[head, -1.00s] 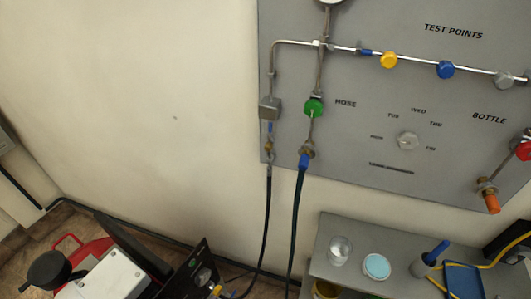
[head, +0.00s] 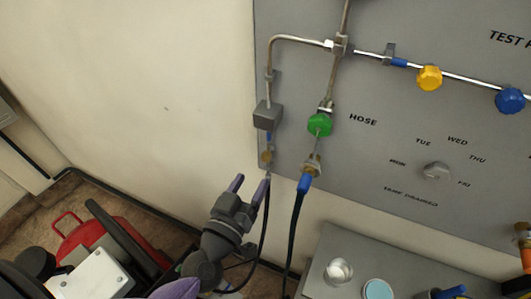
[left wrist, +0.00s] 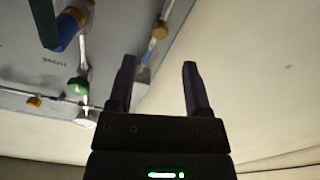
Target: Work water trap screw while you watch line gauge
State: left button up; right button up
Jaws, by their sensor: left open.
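The water trap, a grey box (head: 267,115), hangs on the thin pipe at the left of the grey panel. Its small brass screw (head: 267,157) is below it, under a short blue piece. The screw (left wrist: 160,28) also shows in the left wrist view, beyond the fingertips. My left gripper (head: 249,187) is open and empty, pointing up, just below and left of the screw. In the left wrist view its two dark fingers (left wrist: 158,64) stand apart, with part of the grey trap behind the left one. The line gauge is out of view. My right gripper is not in view.
A green knob (head: 319,125) and a blue-ended dark hose (head: 303,185) are close to the right of the trap. A thin black hose (head: 265,215) hangs beside my left gripper. A grey shelf (head: 335,245) is at lower right. The wall at left is bare.

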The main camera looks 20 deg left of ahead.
aim_at(264, 160)
pick_arm(q)
jog(key=w, duration=0.6)
jog(key=shift+d, duration=0.4)
grip_shut()
